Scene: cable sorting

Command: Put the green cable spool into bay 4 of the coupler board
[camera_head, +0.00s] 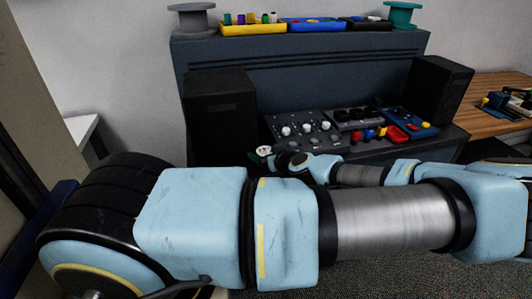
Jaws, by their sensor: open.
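A teal-green spool (403,14) stands upright at the right end of the top of the dark console. It is the larger green spool-shaped thing in view. A smaller green piece (241,18) stands in a yellow tray (252,29) on the same top. I cannot tell which board is the coupler board, and no bay numbers can be read. My arm crosses the lower picture and folds back to the left, in front of the console. I cannot make out my gripper's fingers. Nothing is seen held.
A grey spool (192,18) stands at the console top's left end. A blue tray (316,25) and a black tray (366,24) lie between the spools. Dark boxes (219,115) flank the desk, which carries a knob panel (302,129) and a blue board (409,124). A wooden table (488,90) stands right.

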